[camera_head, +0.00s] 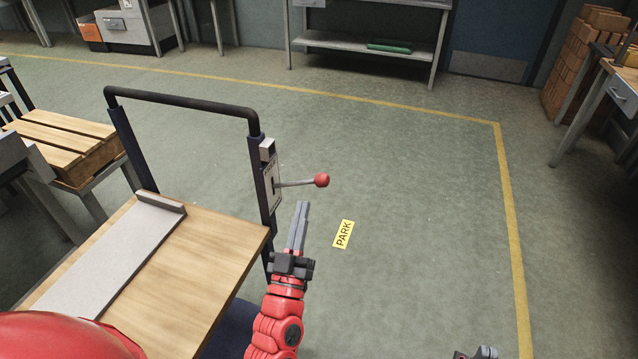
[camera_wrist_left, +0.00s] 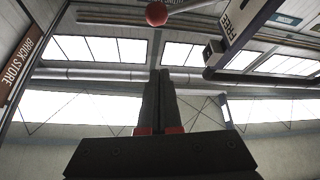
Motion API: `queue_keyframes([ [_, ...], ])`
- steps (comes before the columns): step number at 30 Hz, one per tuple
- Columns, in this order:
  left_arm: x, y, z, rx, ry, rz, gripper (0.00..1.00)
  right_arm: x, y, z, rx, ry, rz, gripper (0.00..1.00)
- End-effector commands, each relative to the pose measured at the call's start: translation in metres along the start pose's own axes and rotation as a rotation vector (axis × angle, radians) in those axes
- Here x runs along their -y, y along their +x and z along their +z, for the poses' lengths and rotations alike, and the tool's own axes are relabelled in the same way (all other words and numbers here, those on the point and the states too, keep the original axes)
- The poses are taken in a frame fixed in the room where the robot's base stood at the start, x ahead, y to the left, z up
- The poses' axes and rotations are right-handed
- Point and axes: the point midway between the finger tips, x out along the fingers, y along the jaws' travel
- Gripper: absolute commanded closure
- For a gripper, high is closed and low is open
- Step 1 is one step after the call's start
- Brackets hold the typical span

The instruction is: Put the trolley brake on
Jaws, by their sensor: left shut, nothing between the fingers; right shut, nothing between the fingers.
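The trolley (camera_head: 205,235) has a wooden deck and a black push handle (camera_head: 185,99). The brake lever (camera_head: 295,183) is a grey rod with a red ball knob (camera_head: 321,180), sticking out rightward, roughly level, from a plate (camera_head: 271,190) on the trolley's right post. In the left wrist view the knob (camera_wrist_left: 156,14) is at the top edge, beside a plate marked "FREE" (camera_wrist_left: 236,24). My left gripper (camera_head: 303,206) is shut and empty, pointing up just below the lever, apparently apart from it. My right gripper (camera_head: 475,353) is shut, mostly cut off at the bottom edge.
A grey plate with a raised end (camera_head: 110,255) lies on the deck. A yellow "PARK" sign (camera_head: 343,234) is on the floor right of the trolley, inside a yellow line (camera_head: 508,215). Slatted wood (camera_head: 65,142) stands at left. The floor to the right is clear.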

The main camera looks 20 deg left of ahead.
Motion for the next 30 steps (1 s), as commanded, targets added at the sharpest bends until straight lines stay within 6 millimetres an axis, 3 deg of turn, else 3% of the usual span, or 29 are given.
queue_keyframes([
  [8,0.0,0.019,-0.002,-0.004,0.001,0.0,1.0,0.0,0.002,0.0,0.0,0.0,0.0,1.0],
  [20,0.0,0.103,-0.003,-0.004,0.001,0.0,1.0,-0.001,0.011,-0.002,0.0,0.0,0.0,1.0],
  [24,0.0,0.093,0.022,0.004,0.003,0.002,1.0,0.0,0.007,-0.001,0.0,0.0,0.0,1.0],
  [30,0.0,0.087,0.037,0.002,0.002,0.0,1.0,0.0,0.006,-0.001,0.0,0.0,0.0,1.0],
])
